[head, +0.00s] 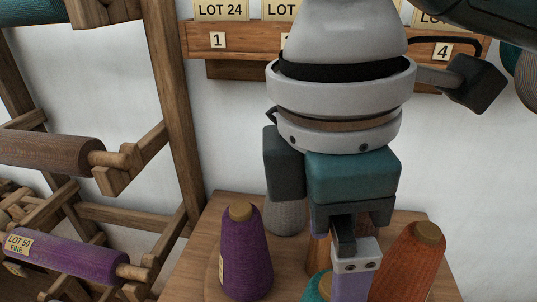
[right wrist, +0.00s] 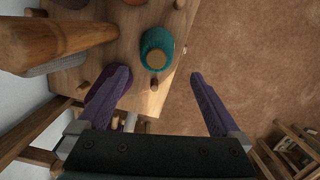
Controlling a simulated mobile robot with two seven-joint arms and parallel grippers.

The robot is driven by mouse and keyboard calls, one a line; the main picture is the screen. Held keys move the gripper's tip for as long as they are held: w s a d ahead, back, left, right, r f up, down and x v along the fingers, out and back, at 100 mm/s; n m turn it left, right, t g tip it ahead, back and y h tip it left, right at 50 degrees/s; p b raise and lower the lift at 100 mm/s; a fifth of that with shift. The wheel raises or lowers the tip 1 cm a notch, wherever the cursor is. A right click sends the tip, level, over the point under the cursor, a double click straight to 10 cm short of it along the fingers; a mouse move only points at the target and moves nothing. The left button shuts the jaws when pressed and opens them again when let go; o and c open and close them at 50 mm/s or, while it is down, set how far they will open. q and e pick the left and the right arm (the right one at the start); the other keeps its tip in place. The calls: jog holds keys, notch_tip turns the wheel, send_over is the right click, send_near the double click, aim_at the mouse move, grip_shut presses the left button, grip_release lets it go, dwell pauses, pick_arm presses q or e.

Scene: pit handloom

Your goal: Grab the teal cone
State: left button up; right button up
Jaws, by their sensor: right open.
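The teal cone (head: 318,288) stands low in the head view, mostly hidden behind my right gripper (head: 351,278). In the right wrist view the teal cone (right wrist: 156,42) shows from above with its tan tip, on the wooden stand near its edge. My right gripper (right wrist: 158,76) is open, its two purple fingers apart. The cone lies just beyond the fingertips, roughly between their lines, with nothing held. My left gripper is in neither view.
A purple cone (head: 244,258) stands to the left and an orange cone (head: 411,262) to the right on the wooden stand (head: 205,235). A grey cone (head: 287,216) is behind. A wooden frame with rollers (head: 60,262) fills the left. A label rail (head: 235,41) runs along the wall.

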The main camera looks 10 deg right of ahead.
aim_at(329, 289)
jog(key=shift+w+d+f, duration=0.1)
jog(key=shift+d+f, duration=0.15)
jog(key=shift+f, duration=0.25)
notch_tip(329, 289, down, 3)
jog(key=shift+d+f, duration=0.15)
jog(key=shift+w+d+f+p, duration=0.1)
jog(key=shift+d+f+p, duration=0.15)
jog(key=shift+f, duration=1.15)
jog(key=shift+w+d+f+p, duration=0.15)
jog(key=shift+f+p, duration=0.1)
jog(key=shift+f, duration=1.1)
jog(key=shift+s, duration=0.1)
grip_shut()
